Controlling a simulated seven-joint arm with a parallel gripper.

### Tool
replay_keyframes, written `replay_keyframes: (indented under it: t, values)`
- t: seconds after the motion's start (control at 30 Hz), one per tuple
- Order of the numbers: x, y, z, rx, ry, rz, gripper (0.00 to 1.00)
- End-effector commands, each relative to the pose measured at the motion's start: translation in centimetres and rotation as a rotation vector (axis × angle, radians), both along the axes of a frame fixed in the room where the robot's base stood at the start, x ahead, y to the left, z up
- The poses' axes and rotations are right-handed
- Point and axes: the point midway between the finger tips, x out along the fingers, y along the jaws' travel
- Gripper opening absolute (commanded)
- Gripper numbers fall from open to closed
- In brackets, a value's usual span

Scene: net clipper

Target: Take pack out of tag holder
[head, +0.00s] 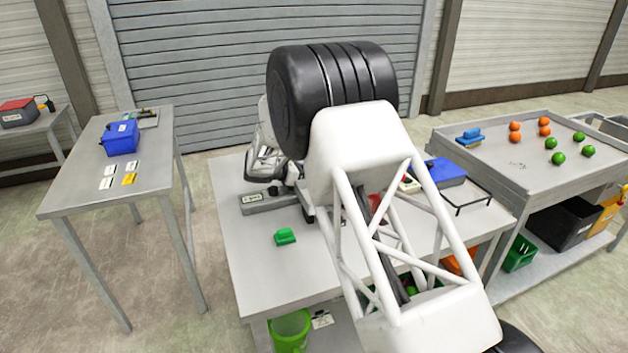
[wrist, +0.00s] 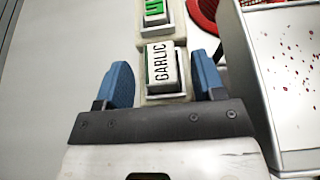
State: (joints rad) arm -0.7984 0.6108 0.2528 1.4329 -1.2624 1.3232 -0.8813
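A pale tag holder (wrist: 182,31) runs up the middle of the wrist view. A green and white pack (wrist: 155,10) sits in the slot beyond, cut off by the frame's top. My gripper (wrist: 163,72) is open, with one blue finger on the left and one on the right of the GARLIC pack and holder. Gaps show between fingers and pack; whether the fingertips are level with the pack is unclear. In the head view my arm hides my fingers.
A white tray (wrist: 250,62) with red specks lies right of the holder, near a red round thing (wrist: 204,12). A blue box (head: 445,172) stands at right.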

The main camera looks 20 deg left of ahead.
Motion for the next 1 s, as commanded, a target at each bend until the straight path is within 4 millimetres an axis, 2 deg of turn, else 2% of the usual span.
replay_keyframes:
  t: [0.03,0.33,0.73,0.87,1.0]
  values:
    - [0.0,0.0,0.0,0.0,0.0,0.0,0.55]
    - [0.0,0.0,0.0,0.0,0.0,0.0,0.1]
    - [0.0,0.0,0.6,0.001,-0.001,0.0,0.1]
    - [0.0,0.0,1.7,0.001,-0.001,-0.001,0.1]
    - [0.0,0.0,3.7,0.002,-0.002,0.0,0.1]
